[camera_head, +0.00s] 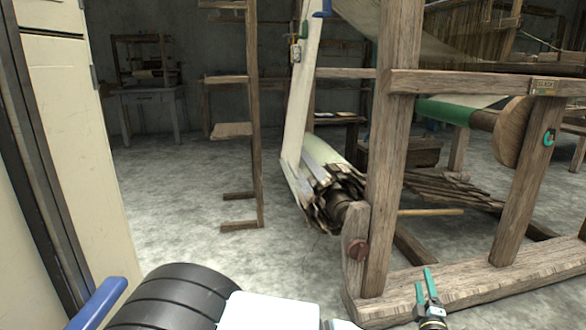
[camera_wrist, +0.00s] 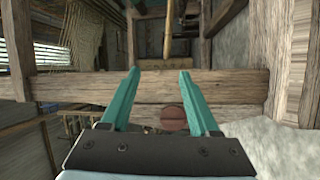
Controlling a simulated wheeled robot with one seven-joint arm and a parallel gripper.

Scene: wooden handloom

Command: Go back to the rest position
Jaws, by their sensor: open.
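My gripper (camera_head: 424,284) shows at the lower right of the head view, in front of the loom's bottom rail. Its two teal fingers point up and away from me. In the wrist view my gripper (camera_wrist: 160,72) has its fingers spread apart with nothing between them. The wooden loom (camera_head: 389,150) fills the right side of the head view. In the wrist view a horizontal loom beam (camera_wrist: 235,88) crosses behind the fingers. I cannot tell whether the fingers touch it.
A cream panel (camera_head: 75,110) stands close on the left. A warp roll (camera_head: 330,185) leans by the loom's front post. A narrow shelf stand (camera_head: 252,130) is behind it. A table (camera_head: 150,95) stands far back.

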